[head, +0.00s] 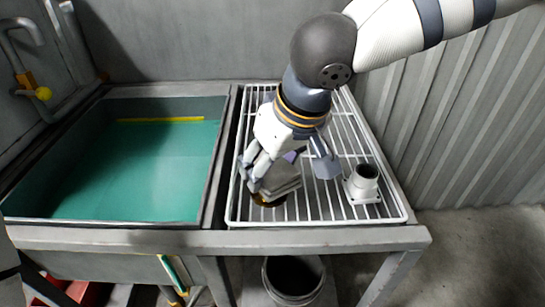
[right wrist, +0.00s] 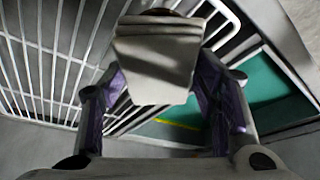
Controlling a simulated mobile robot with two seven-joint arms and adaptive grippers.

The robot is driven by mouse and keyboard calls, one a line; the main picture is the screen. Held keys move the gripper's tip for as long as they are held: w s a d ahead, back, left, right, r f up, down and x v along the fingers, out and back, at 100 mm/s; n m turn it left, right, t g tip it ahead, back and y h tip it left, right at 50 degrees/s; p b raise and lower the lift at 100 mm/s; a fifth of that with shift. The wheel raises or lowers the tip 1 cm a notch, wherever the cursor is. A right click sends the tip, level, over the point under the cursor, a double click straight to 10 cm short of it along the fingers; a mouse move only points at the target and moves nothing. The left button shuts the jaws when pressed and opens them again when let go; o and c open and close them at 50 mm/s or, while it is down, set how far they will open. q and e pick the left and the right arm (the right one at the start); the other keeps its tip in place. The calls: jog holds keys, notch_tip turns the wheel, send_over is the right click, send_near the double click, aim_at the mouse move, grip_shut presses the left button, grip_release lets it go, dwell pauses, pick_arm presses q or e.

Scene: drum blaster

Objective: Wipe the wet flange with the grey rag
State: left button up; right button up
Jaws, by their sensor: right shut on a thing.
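In the right wrist view the rag (right wrist: 156,62) sits between the purple-lined fingers. A small dark brown thing (head: 268,201) shows just under the rag's front edge, mostly hidden; I cannot tell what it is. A pale flange with a short round neck and a square base (head: 365,184) stands upright on the rack, right of my right gripper and apart from the rag. My left gripper is not in view.
The white wire rack (head: 335,213) lies on the grey bench top beside a green-bottomed sink (head: 150,172). A tap with a yellow knob (head: 43,93) is at far left. A corrugated wall closes the right side.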

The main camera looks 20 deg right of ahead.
jog(key=shift+f, duration=0.4)
jog(key=shift+w+a+f, duration=0.1)
jog(key=shift+w+a, duration=0.1)
jog(key=shift+w, duration=0.35)
jog(key=shift+w+a, duration=0.15)
jog(key=shift+w, duration=0.4)
jog(key=shift+s, duration=0.1)
jog(key=shift+s+d, duration=0.2)
jog(key=shift+s, duration=0.35)
jog(key=shift+s+d, duration=0.2)
jog(key=shift+s, duration=0.3)
jog(key=shift+s+d, duration=0.15)
jog(key=shift+s, duration=0.35)
jog(key=shift+s+d, duration=0.15)
jog(key=shift+s, duration=0.35)
jog(key=shift+w+a, duration=0.25)
jog(key=shift+w, duration=0.45)
jog(key=shift+w+a, duration=0.2)
jog(key=shift+w, duration=0.5)
jog(key=shift+w+a, duration=0.25)
jog(key=shift+w, duration=0.45)
